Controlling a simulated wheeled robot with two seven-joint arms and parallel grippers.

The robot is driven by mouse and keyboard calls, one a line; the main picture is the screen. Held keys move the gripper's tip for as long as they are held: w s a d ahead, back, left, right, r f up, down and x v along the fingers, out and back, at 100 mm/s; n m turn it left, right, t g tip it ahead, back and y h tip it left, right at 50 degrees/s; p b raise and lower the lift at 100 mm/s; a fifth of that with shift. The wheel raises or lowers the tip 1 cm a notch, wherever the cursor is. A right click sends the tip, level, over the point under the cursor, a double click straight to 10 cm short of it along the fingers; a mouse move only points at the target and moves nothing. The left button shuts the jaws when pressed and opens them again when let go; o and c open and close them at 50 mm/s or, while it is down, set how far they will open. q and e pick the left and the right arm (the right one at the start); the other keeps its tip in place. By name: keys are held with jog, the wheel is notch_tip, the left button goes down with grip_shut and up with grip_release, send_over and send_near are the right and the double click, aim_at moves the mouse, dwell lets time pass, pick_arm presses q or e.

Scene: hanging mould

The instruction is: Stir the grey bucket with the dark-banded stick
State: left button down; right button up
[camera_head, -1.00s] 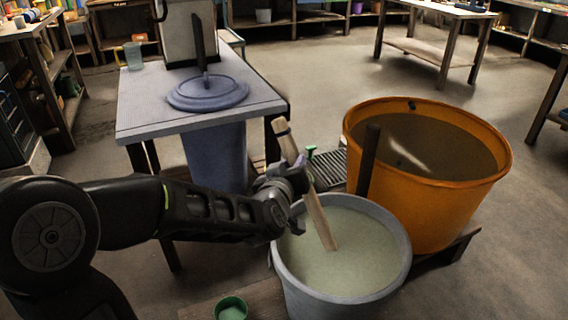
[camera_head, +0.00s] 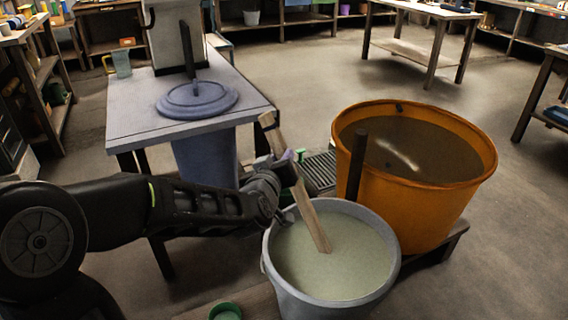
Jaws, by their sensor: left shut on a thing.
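The grey bucket (camera_head: 268,264) stands at the lower middle, full almost to the rim with a pale greenish liquid (camera_head: 340,270). My left gripper (camera_head: 286,178) is shut on a pale wooden stick (camera_head: 312,222) above the bucket's back-left rim. The stick leans, its upper end up and to the left, and its lower end dips into the liquid near the middle. My right gripper is not in view.
An orange tub (camera_head: 455,195) of brown liquid stands close behind right. A dark upright bar (camera_head: 357,160) rises between tub and bucket. A grey table (camera_head: 130,115) with a blue round lid (camera_head: 196,98) is behind left. A small green cup (camera_head: 225,312) is in front.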

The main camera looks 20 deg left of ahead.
pick_arm(q)
jog(key=shift+w+a+r+p, duration=0.15)
jog(key=shift+a+r+p, duration=0.7)
jog(key=shift+r, duration=0.75)
jog(key=shift+w+a+r+p, duration=0.1)
jog(key=shift+a+r+p, duration=0.75)
jog(key=shift+r, duration=0.75)
jog(key=shift+w+a+r+p, duration=0.15)
jog(key=shift+a+r+p, duration=0.7)
jog(key=shift+r, duration=0.75)
notch_tip(320, 180, up, 5)
jog(key=p, duration=0.4)
send_over(263, 116)
jog(key=s, duration=0.1)
jog(key=shift+s+d, duration=0.1)
